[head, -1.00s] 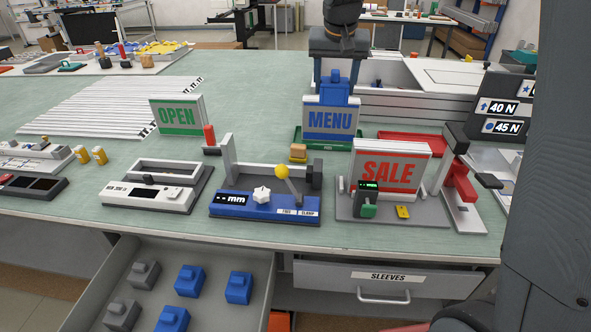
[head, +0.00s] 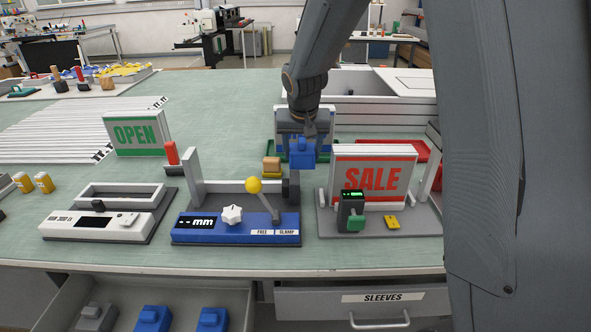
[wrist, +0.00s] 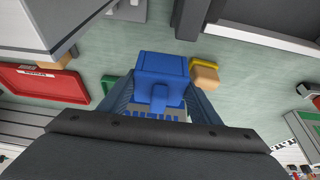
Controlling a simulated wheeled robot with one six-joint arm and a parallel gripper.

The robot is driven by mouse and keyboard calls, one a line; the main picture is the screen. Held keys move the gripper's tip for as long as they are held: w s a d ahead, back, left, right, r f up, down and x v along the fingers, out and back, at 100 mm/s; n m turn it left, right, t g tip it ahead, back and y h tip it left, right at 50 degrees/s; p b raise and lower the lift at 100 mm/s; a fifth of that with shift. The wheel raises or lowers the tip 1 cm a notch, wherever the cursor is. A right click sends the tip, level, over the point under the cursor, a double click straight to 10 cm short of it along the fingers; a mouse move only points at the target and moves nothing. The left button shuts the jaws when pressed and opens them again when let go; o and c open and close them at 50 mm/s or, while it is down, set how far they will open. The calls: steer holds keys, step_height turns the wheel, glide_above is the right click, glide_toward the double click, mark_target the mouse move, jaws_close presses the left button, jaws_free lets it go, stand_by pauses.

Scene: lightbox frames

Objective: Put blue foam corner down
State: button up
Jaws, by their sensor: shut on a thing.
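My gripper (head: 301,138) points down in front of the MENU sign. It is shut on the blue foam corner (head: 303,154), a stepped blue block. In the wrist view the blue foam corner (wrist: 160,68) sits between the two fingers. The held corner and arm hide most of the MENU sign (head: 283,122); I cannot tell whether the corner touches it. Other blue corners (head: 211,318) and a grey one (head: 97,316) lie in the open drawer (head: 250,302).
The SALE sign (head: 397,178) stands to the right, the OPEN sign (head: 138,133) to the left. In front are the blue clamp fixture (head: 190,238) and a white gauge (head: 65,220). A small tan block (head: 271,170) is close by the held corner. A red tray (wrist: 40,84) is nearby.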

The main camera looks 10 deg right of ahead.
steer(key=shift+f, duration=2.55)
steer(key=shift+f, duration=0.2)
steer(key=o, duration=1)
steer(key=shift+r, duration=0.15)
